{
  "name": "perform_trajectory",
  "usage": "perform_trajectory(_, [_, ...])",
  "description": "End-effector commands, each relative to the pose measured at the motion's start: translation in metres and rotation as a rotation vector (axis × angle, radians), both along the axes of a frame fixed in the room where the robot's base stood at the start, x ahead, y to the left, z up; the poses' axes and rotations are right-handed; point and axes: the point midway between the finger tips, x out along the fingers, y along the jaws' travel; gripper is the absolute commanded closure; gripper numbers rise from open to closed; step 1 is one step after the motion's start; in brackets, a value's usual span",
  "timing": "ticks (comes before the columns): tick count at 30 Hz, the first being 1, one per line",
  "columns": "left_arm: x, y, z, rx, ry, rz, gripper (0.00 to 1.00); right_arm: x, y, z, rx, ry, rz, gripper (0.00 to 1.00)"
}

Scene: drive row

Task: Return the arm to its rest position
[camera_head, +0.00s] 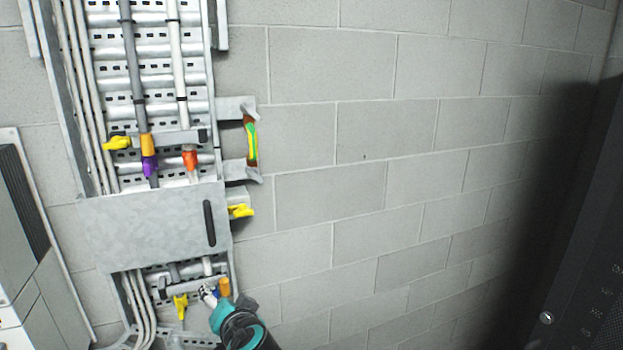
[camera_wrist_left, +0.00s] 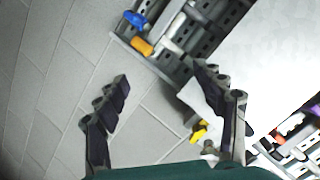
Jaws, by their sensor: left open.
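My left gripper (camera_head: 229,303) enters at the bottom of the head view, teal and dark, in front of the lower end of the cable tray (camera_head: 88,110). In the left wrist view its two dark fingers (camera_wrist_left: 162,78) are spread apart with nothing held between them. An orange connector (camera_head: 225,287) shows just beside the gripper in the head view. In the wrist view a blue connector (camera_wrist_left: 135,20) and an orange one (camera_wrist_left: 142,46) lie beyond the fingertips. My right gripper is in neither view.
A grey cover plate (camera_head: 150,225) crosses the tray above the gripper. Yellow levers (camera_head: 240,211) (camera_head: 181,305) stick out near it. A bracket holds a green-yellow and brown piece (camera_head: 251,142). Bare block wall (camera_head: 400,150) lies to the right, a dark cabinet (camera_head: 590,240) at far right.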

Motion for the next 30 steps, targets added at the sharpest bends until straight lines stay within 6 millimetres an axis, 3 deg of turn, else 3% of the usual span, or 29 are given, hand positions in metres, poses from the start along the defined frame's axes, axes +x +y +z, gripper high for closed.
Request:
perform_trajectory(1, [-0.015,0.01,-0.047,-0.043,0.036,0.016,0.31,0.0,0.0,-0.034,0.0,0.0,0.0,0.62])
perform_trajectory(3, [-0.036,0.018,-0.091,-0.109,0.089,0.031,0.31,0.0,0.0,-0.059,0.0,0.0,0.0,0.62])
perform_trajectory(8, [-0.083,0.026,-0.189,-0.27,0.196,0.051,0.31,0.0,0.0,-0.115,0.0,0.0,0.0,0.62])
perform_trajectory(15, [-0.146,0.011,-0.323,-0.52,0.313,0.041,0.31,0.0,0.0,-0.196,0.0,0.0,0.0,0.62])
perform_trajectory(18, [-0.164,0.001,-0.361,-0.607,0.338,0.026,0.31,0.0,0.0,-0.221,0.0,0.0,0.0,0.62])
perform_trajectory(21, [-0.176,-0.008,-0.385,-0.67,0.353,0.013,0.31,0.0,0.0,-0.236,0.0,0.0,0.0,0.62])
perform_trajectory(24, [-0.182,-0.014,-0.396,-0.706,0.36,0.002,0.31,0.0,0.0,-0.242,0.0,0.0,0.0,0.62])
perform_trajectory(30, [-0.184,-0.016,-0.398,-0.717,0.363,-0.001,0.31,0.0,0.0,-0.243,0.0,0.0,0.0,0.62])
